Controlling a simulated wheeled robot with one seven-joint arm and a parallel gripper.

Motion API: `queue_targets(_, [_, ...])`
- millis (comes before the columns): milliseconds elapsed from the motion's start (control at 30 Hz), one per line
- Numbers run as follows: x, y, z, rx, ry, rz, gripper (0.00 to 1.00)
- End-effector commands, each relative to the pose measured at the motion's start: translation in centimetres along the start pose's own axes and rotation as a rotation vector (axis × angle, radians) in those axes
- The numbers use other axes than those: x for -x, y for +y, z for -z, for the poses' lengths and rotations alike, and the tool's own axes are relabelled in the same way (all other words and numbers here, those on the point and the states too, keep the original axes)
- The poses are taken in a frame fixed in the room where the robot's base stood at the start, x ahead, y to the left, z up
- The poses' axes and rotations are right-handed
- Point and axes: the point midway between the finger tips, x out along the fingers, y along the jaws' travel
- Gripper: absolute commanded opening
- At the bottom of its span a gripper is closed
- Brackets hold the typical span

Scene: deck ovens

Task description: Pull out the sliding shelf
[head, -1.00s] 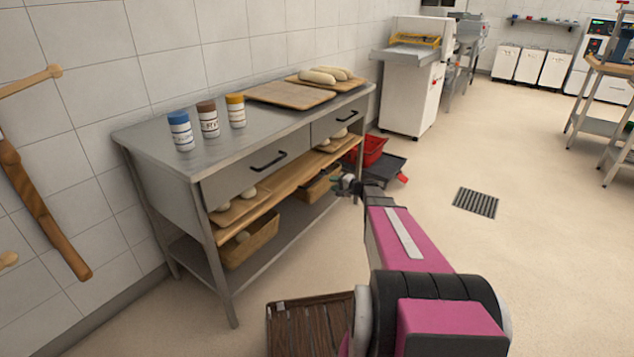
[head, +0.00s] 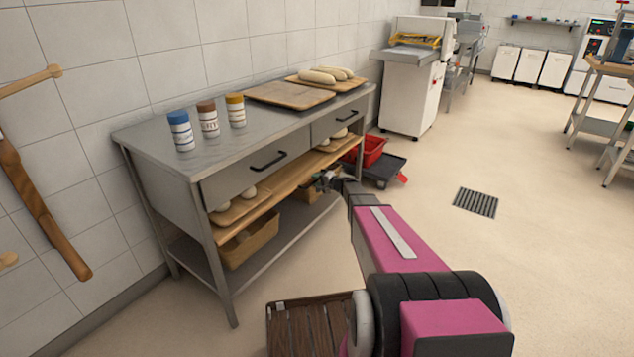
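The sliding shelf (head: 275,201) is a wooden board under the drawers of the steel table (head: 150,131). Its front edge juts out a little past the drawer fronts. Boards with pale dough balls (head: 249,191) lie on it near both ends. My gripper (head: 322,181) is at the front edge of the shelf, right of its middle. It is small and dark in this view. I cannot tell whether its fingers are open or shut, or whether they touch the shelf. My arm reaches in from the lower right.
Baskets (head: 252,244) stand on the lower steel shelf. Jars (head: 180,131) and wooden boards (head: 289,95) with loaves are on the tabletop. A red crate (head: 372,150) sits on a dark dolly (head: 384,172) beyond the table. The floor in front is mostly clear.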

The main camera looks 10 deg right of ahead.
Motion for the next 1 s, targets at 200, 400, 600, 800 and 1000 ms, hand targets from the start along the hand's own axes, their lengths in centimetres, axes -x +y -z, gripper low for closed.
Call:
queue_targets(200, [0.0,0.0,0.0,0.0,0.0,0.0,0.0])
queue_targets(400, [0.2,0.0,0.0,0.0,0.0,-0.001,0.0])
queue_targets(600, [2.0,0.4,-0.1,0.0,0.001,-0.001,0.0])
queue_targets(800, [6.2,1.2,-0.2,0.0,0.001,-0.002,0.0])
queue_targets(1000, [11.6,2.3,-0.2,-0.002,0.003,-0.002,0.0])
